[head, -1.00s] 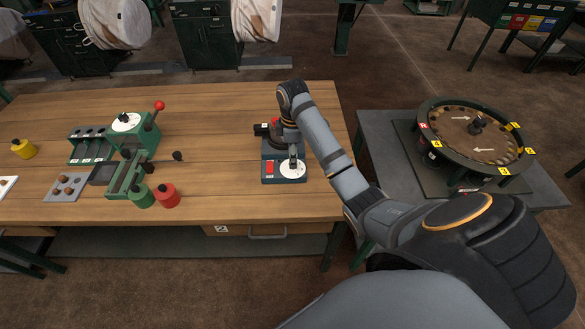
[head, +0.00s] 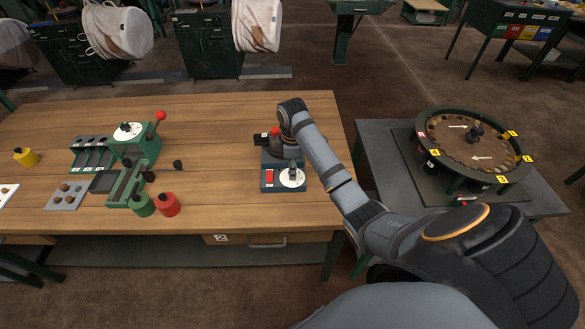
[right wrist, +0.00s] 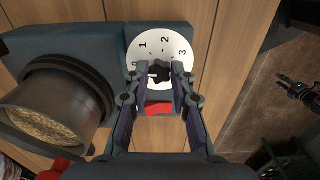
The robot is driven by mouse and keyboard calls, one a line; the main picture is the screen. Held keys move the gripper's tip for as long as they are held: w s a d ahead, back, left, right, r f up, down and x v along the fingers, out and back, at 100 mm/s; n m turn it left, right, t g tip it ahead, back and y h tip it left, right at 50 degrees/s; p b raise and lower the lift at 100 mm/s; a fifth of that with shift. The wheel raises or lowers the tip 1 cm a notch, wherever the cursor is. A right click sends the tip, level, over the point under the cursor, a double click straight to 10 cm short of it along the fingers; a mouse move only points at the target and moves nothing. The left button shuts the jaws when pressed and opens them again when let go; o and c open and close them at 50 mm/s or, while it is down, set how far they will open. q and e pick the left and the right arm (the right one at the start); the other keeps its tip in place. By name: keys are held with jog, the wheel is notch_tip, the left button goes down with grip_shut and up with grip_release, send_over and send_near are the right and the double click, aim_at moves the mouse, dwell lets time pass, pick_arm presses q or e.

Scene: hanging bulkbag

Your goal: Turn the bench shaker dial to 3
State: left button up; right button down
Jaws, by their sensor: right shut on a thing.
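The bench shaker (head: 271,188) stands near the right end of the wooden bench. Its white dial (head: 292,178) is beside a red rectangle (head: 269,178). In the right wrist view the dial (right wrist: 180,40) shows the numbers 0, 1, 2 and 3 around a dark knob (right wrist: 159,72). My right gripper (right wrist: 161,74) is over the dial, its two fingers shut on the knob. I cannot tell for sure which number the knob points to. What looks like my left gripper (right wrist: 293,88) is small at the right of the wrist view, away from the shaker.
A dark round vessel (right wrist: 50,108) with grainy contents sits on the shaker beside the dial. The bench between is clear. A round carousel (head: 474,150) stands on a table at right.

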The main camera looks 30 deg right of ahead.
jog(key=shift+r+p, duration=0.15)
jog(key=shift+p, duration=0.15)
jog(key=m+p, duration=0.9)
jog(key=p, duration=0.3)
jog(key=shift+r, duration=0.15)
jog(key=m+p, duration=0.3)
jog(key=shift+m, duration=0.4)
jog(key=m+p, duration=0.1)
jog(key=m, duration=0.1)
jog(key=m+p, duration=0.2)
jog(key=shift+f+m, duration=0.2)
jog(key=shift+m, duration=0.1)
jog(key=m+p, duration=0.1)
jog(key=m, duration=0.2)
jog(key=shift+m, duration=0.3)
jog(key=m, duration=0.3)
jog(key=shift+f+m+p, duration=0.1)
jog(key=shift+m+p, duration=0.2)
jog(key=shift+p, duration=0.1)
jog(key=m, duration=0.5)
jog(key=shift+m, duration=0.3)
